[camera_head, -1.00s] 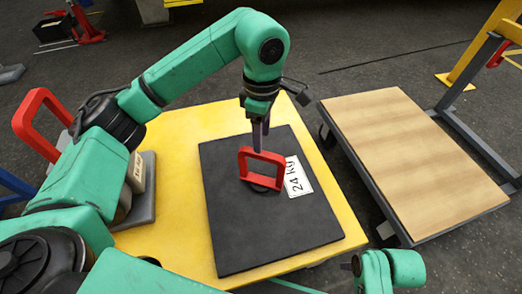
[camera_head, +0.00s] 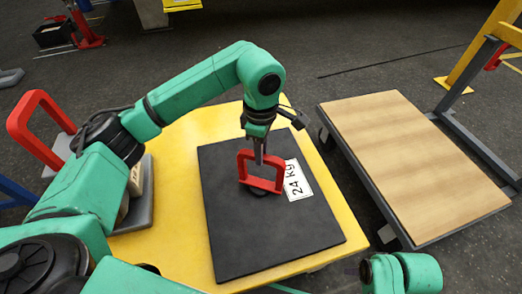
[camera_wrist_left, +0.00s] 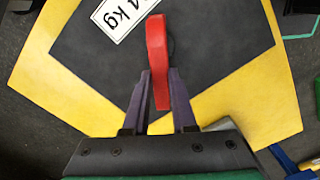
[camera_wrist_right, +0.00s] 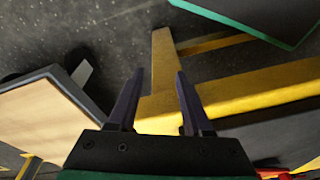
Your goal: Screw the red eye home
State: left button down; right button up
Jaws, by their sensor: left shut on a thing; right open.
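The red eye (camera_head: 260,172) is a squared red loop standing on the black plate (camera_head: 230,240) beside a white "24 kg" label (camera_head: 297,178). A dark round foot shows under it; its thread is hidden. My left gripper (camera_head: 259,156) comes from above and is shut on the loop's upper bar. In the left wrist view the red eye (camera_wrist_left: 157,50) is edge-on between the fingers (camera_wrist_left: 160,95). My right gripper (camera_wrist_right: 158,95) is open and empty in the right wrist view; its fingers are out of the head view.
The black plate lies on a yellow platform (camera_head: 165,250). A wood-topped cart (camera_head: 410,150) stands to the right, with a yellow and grey frame (camera_head: 470,60) behind it. Another red loop (camera_head: 40,100) stands at the left near a grey block (camera_head: 135,212). Dark floor is open behind.

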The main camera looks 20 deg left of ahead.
pick_arm(q)
jog(key=shift+m, duration=0.3)
jog(key=m, duration=0.4)
jog(key=shift+b, duration=0.3)
jog(key=shift+m, duration=1)
jog(key=m, duration=0.3)
jog(key=shift+m, duration=0.6)
pick_arm(e)
jog(key=shift+w+a+r+t, duration=0.15)
jog(key=shift+w+a+t, duration=0.15)
jog(key=shift+a, duration=0.3)
pick_arm(q)
jog(key=c, duration=0.7)
grip_release()
jog(key=shift+r, duration=0.1)
pick_arm(e)
jog(key=shift+r, duration=0.1)
